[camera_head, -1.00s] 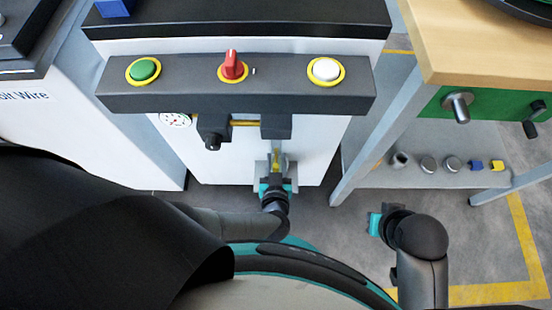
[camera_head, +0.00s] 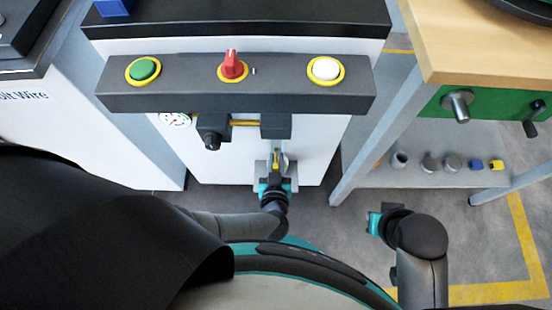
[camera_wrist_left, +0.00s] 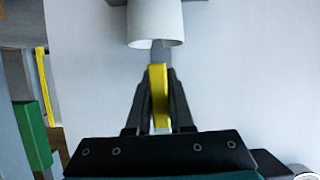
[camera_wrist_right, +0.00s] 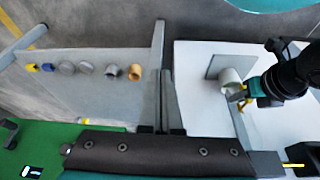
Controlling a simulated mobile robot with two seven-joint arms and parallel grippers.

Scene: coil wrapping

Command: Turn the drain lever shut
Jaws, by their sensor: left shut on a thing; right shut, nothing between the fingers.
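The yellow drain lever (camera_wrist_left: 159,92) stands between the dark fingers of my left gripper (camera_wrist_left: 160,88), which is shut on it. Above it in the left wrist view is the white drain pipe (camera_wrist_left: 155,22). In the head view my left gripper (camera_head: 276,180) is at the lower front of the white machine, with the lever (camera_head: 276,160) partly hidden. The right wrist view shows the drain pipe (camera_wrist_right: 231,80) on its grey plate and the left gripper at it. My right gripper (camera_head: 376,223) is shut and empty, apart from the machine, below the bench.
A grey control panel (camera_head: 200,95) with green, red and white controls overhangs the drain. Open floor lies around my right gripper.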

